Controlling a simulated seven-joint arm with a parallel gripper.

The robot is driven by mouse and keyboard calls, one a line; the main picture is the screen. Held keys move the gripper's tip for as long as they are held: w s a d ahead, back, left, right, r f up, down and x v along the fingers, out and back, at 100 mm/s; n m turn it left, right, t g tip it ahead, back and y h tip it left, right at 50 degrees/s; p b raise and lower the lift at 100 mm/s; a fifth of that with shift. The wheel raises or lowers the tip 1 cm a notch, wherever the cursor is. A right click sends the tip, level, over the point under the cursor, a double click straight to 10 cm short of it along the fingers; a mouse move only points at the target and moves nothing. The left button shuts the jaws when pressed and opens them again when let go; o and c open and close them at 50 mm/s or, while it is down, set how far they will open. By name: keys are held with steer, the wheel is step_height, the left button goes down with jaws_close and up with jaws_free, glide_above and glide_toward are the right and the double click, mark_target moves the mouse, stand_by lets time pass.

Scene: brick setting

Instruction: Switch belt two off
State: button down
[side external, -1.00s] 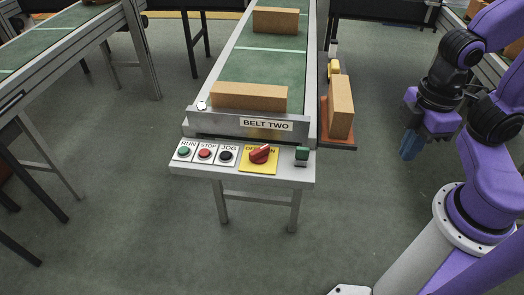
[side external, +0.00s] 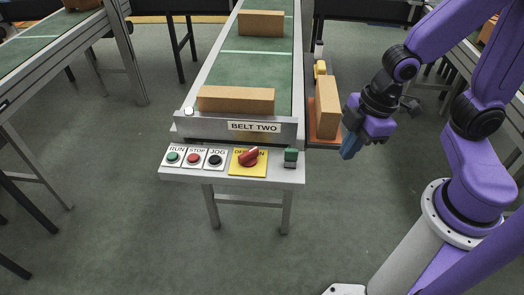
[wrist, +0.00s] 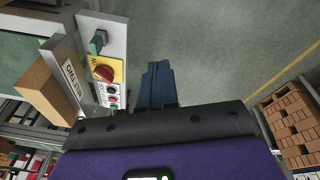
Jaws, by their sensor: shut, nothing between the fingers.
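The control panel (side external: 215,178) sits at the front end of the conveyor marked BELT TWO (side external: 253,127). A red rotary knob (side external: 249,157) sits on a yellow plate labelled OFF and ON. The knob's handle is slanted in the side view, and I cannot read exactly which mark it points at. It also shows in the wrist view (wrist: 104,72). My gripper (side external: 350,146) has blue fingers, shut and empty, in the air to the right of the panel. In the wrist view the fingers (wrist: 158,80) point past the panel, apart from the knob.
Left of the knob are a green RUN button (side external: 173,156), a red STOP button (side external: 193,158) and a black JOG button (side external: 214,160). A green raised switch (side external: 290,156) is at its right. A cardboard box (side external: 236,99) lies at the belt's end; another box (side external: 327,106) stands beside the belt.

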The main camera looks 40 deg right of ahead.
steer(key=w+f+n+t+y, duration=0.3)
steer(key=w+f, duration=0.6)
steer(key=w, duration=0.6)
steer(key=shift+t, duration=0.6)
steer(key=shift+f, duration=0.15)
glide_toward(253, 159)
steer(key=f, duration=0.1)
steer(key=s+a+f, duration=0.1)
steer(key=a+f, duration=0.1)
steer(key=f, duration=0.1)
steer(key=shift+s, duration=0.35)
steer(key=shift+w+d+r, duration=0.1)
steer(key=shift+w+r, duration=0.05)
steer(key=shift+w, duration=1.8)
